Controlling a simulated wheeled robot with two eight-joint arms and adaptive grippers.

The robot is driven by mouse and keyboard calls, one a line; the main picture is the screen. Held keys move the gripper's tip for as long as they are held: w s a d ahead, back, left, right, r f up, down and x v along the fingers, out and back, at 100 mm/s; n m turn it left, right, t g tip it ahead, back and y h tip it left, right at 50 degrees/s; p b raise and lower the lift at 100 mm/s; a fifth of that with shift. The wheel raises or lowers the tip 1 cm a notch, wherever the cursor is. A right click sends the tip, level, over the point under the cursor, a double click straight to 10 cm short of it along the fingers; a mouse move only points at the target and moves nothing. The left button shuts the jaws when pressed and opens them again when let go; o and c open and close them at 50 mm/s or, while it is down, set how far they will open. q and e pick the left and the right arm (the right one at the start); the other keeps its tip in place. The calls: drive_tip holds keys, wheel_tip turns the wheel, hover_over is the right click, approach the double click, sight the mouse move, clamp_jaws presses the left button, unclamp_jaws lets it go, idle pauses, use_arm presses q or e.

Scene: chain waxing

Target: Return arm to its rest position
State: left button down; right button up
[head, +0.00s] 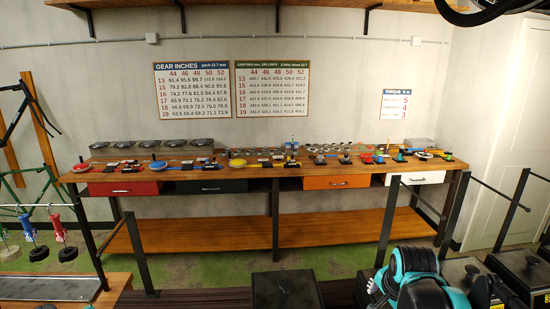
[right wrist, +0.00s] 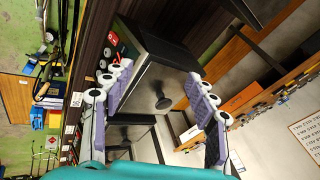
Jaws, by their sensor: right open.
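My right arm (head: 415,270), teal and black, shows at the bottom right of the head view, in front of the workbench and well apart from it. My right gripper (right wrist: 160,72) shows in the right wrist view with its two purple-grey padded fingers spread wide. Nothing is between the fingers. My left arm and left gripper are in neither view.
A long wooden workbench (head: 270,172) with drawers and many small parts runs along the wall. Dark posts with rails (head: 388,222) stand on the right. A dark block (head: 285,290) is at the bottom middle. Green floor (head: 230,265) lies open before the bench.

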drive_tip(key=s+a+f+n+t+b, duration=0.1)
drive_tip(key=s+a+f+n+b, duration=0.2)
drive_tip(key=s+f+n, duration=0.3)
drive_tip(key=s+a+f+n+t+y+b, duration=0.1)
drive_tip(key=s+a+f+n+b, duration=0.2)
drive_tip(key=s+a+f+n, duration=0.3)
wheel_tip(320, 180, down, 4)
drive_tip(key=shift+s+r+n, duration=0.25)
drive_tip(key=shift+s+n, duration=0.45)
drive_tip(key=shift+s, duration=0.55)
